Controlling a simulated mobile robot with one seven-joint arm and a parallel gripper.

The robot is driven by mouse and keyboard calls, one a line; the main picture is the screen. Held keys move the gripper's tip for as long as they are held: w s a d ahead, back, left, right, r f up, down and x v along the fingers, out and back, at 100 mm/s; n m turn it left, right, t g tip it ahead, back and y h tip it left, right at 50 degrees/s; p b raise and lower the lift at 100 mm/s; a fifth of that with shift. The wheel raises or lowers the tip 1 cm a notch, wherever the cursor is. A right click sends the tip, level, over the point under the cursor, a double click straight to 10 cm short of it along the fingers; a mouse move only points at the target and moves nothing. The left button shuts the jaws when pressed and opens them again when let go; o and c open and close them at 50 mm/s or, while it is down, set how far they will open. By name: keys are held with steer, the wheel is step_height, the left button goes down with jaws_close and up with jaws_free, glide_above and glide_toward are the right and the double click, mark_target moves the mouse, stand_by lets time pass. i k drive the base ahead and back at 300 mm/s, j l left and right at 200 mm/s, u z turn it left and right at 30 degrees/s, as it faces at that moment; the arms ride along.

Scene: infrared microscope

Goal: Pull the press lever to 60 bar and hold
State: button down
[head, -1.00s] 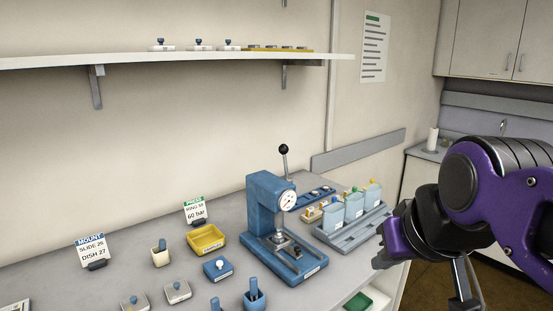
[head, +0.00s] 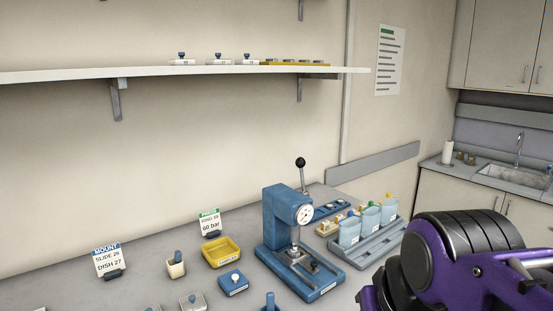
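The blue press (head: 283,222) stands on the grey bench, with a white round gauge (head: 305,214) on its front. The needle reading is too small to tell. A green-topped sign (head: 210,223) behind the yellow tray reads 60 bar. My purple and black arm is at the lower right, apart from the press. My gripper is outside the picture, below the lower edge.
A rack with several light-blue pouches (head: 370,221) stands right of the press. A yellow tray (head: 221,250) and a small blue block (head: 233,284) lie to its left. A shelf (head: 200,73) runs along the wall above. A sink (head: 515,173) is at the far right.

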mark_target(300, 162)
steer(key=i+l+u, duration=0.1)
steer(key=l+u, duration=0.3)
steer(key=i+l+u, duration=0.1)
steer(key=u, duration=0.35)
steer(key=l+u, duration=0.3)
steer(key=l, duration=1.4)
steer(key=k+z, duration=0.1)
steer(key=k, duration=0.3)
steer(key=i+l+u, duration=0.1)
steer(key=i+l, duration=0.25)
steer(key=l, duration=0.15)
